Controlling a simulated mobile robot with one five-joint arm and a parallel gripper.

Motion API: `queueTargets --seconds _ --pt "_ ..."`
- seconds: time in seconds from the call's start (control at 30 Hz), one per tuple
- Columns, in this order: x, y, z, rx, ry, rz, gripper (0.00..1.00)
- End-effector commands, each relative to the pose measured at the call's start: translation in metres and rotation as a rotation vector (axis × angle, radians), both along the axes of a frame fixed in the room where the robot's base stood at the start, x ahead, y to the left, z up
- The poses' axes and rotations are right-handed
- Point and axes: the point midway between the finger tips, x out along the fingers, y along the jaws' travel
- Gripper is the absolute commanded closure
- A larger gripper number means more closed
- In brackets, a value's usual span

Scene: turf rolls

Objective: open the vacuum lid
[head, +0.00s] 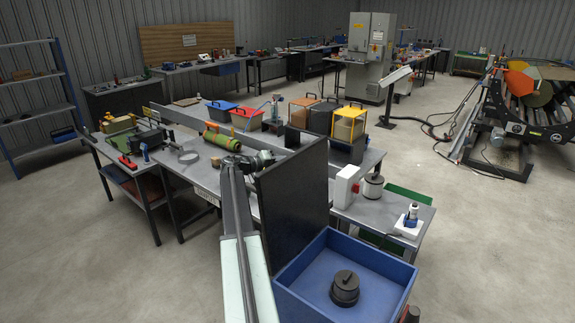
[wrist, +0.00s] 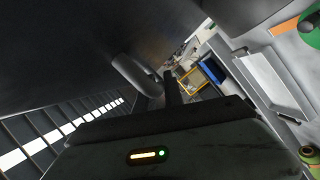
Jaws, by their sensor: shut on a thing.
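A large dark panel (head: 297,200), which looks like the vacuum lid, stands steeply upright at the near edge of the work table. Its dark face (wrist: 80,35) fills the upper left of the wrist view. A grey curved bar handle (wrist: 138,75) projects from that face. My gripper (head: 262,161) is beside the panel's upper left edge, at the end of my arm. In the wrist view my gripper (wrist: 168,90) is shut on the lid handle; the contact itself is partly hidden. What lies behind the panel is hidden in the head view.
A blue bin (head: 395,272) holding a black round knobbed part (head: 344,287) stands at the near right. A white-and-red box (head: 346,186) and a lidded pot (head: 373,187) stand right of the panel. A green-brown roll (head: 221,141) lies on the table beyond my gripper.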

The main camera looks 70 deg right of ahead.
Motion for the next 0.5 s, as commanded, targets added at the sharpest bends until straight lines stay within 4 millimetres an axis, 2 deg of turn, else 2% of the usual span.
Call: queueTargets --seconds 0.03,0.07,0.1,0.13,0.5 --pt "-0.0009 0.0011 -0.0015 0.003 -0.004 -0.003 1.0" --pt "-0.001 0.0011 -0.0016 0.004 -0.004 -0.004 0.79" --pt "-0.0009 0.001 -0.0015 0.003 -0.004 -0.003 0.68" --pt "-0.0009 0.001 -0.0014 0.003 -0.004 -0.003 0.66" --pt "0.0015 0.0035 0.0008 0.001 -0.002 -0.001 0.66"
